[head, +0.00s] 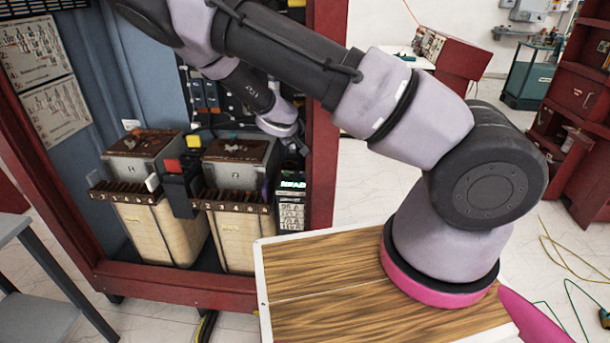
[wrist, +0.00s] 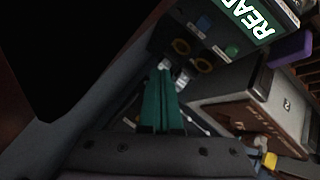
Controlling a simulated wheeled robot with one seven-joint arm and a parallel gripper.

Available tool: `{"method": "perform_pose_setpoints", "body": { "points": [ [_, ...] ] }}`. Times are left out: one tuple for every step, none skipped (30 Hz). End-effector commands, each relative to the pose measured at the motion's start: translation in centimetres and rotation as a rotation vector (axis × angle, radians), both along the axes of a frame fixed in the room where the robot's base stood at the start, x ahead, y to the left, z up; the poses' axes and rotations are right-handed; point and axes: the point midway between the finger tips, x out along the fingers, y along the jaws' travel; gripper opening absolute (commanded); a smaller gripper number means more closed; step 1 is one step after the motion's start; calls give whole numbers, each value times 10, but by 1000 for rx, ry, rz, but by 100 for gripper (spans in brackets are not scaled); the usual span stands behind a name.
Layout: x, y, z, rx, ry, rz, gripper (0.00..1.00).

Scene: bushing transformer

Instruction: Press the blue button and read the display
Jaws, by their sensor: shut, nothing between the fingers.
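In the head view the display (head: 292,185) shows small at the cabinet's right side. My gripper (wrist: 166,70) is shut and empty, its teal fingers pointing at the panel below the buttons, near two yellow-ringed round sockets. I cannot tell whether the tips touch the panel. The fingers are hidden in the head view.
Two beige transformer units (head: 236,228) (head: 150,225) stand inside the red-framed cabinet (head: 180,290), left of the display. A purple part (wrist: 290,48) sits beside the display. A wood-topped surface (head: 340,290) is in front. A grey table (head: 35,260) is at left.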

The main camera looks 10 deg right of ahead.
Motion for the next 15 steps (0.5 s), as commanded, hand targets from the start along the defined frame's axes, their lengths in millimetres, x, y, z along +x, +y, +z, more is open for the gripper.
{"method": "perform_pose_setpoints", "body": {
  "points": [
    [0, 0, -3, -1, 1, 0, 0],
    [0, 0, -5, -1, 1, 0, 0],
    [0, 0, -8, -2, 1, 0, 0],
    [0, -1, -11, -3, 1, 0, 0],
    [0, -1, -14, -3, 2, 1, 0],
    [0, -1, -19, -3, 2, 1, 0],
    [0, 0, -24, -3, 2, 1, 0],
    [0, -1, -28, -3, 3, 1, 0],
    [0, -1, -34, -3, 2, 0, 0],
    [0, -1, -39, -3, 2, 1, 0],
    [0, -1, -43, -3, 2, 1, 0],
    [0, -1, -49, -3, 2, 1, 0],
    [0, -1, -53, -3, 3, 1, 0],
    [0, -1, -57, -3, 3, 1, 0],
    [0, -1, -62, -3, 2, -1, 0]
  ]
}}
